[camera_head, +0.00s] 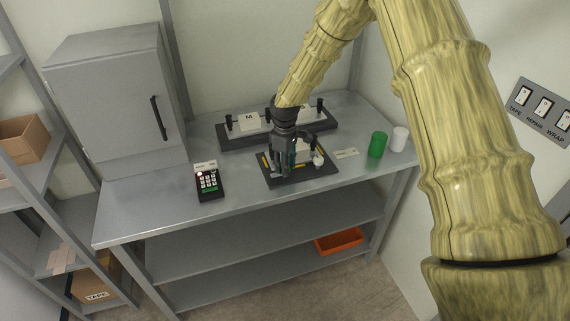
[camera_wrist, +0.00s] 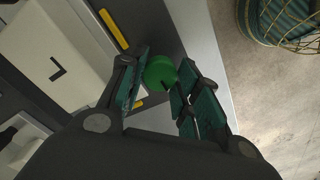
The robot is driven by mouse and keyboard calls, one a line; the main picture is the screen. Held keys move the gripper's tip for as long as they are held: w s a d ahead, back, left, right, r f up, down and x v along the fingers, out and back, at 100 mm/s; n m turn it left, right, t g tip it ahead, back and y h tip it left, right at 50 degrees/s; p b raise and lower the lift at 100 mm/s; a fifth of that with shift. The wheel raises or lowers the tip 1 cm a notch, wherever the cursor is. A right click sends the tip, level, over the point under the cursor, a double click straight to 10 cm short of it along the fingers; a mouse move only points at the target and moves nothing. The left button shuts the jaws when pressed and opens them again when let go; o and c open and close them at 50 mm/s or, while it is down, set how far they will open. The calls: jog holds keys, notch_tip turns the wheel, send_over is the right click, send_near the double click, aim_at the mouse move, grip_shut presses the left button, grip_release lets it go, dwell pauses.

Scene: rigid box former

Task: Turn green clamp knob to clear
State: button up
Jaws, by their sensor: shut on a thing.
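The green clamp knob (camera_wrist: 160,72) is round with a dark mark on it. In the wrist view it sits between the two teal-padded fingers of my gripper (camera_wrist: 157,88), which are shut on it. In the head view my gripper (camera_head: 284,168) points down over the dark box-former base (camera_head: 301,176) and hides the knob. A white block with a dark L-shaped mark (camera_wrist: 57,62) lies left of the fingers in the wrist view, with yellow strips (camera_wrist: 114,30) near it. Where the knob's mark points is hard to tell.
A dark fixture with white blocks (camera_head: 249,121) stands behind. A keypad device (camera_head: 208,182) is at left, and a green cup (camera_head: 377,145) and white cup (camera_head: 398,138) at right. A grey cabinet (camera_head: 110,95) stands at the back left. The table's front left (camera_head: 150,210) is clear.

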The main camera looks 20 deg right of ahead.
jog(key=shift+w+r, duration=0.1)
jog(key=o, duration=1)
notch_tip(320, 180, up, 12)
dwell(0.4)
